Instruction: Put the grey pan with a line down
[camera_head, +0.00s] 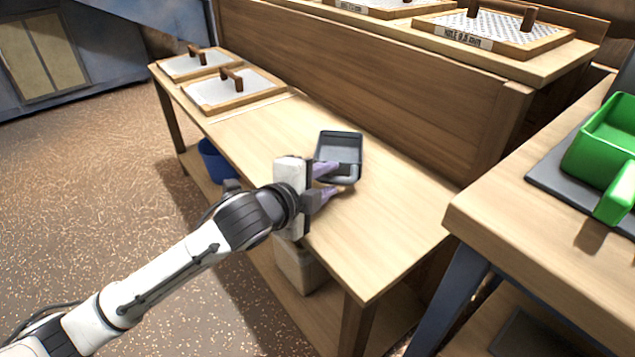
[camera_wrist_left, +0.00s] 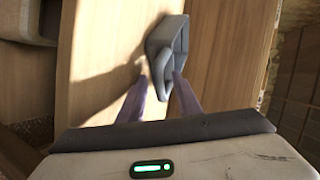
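The grey pan (camera_head: 340,148) is on the light wooden bench, near its middle, with its open side facing up. I cannot make out a line on it. My left gripper (camera_head: 330,181) is low over the bench at the pan's near side. Its purple fingers are spread apart. My right gripper is not in view.
The wooden bench (camera_head: 390,220) is clear around the pan. Two framed mesh screens (camera_head: 235,88) sit at its far left end. A raised shelf (camera_head: 390,95) runs behind. A green container (camera_head: 605,145) stands on the right table. A blue bucket (camera_head: 215,160) is below the bench.

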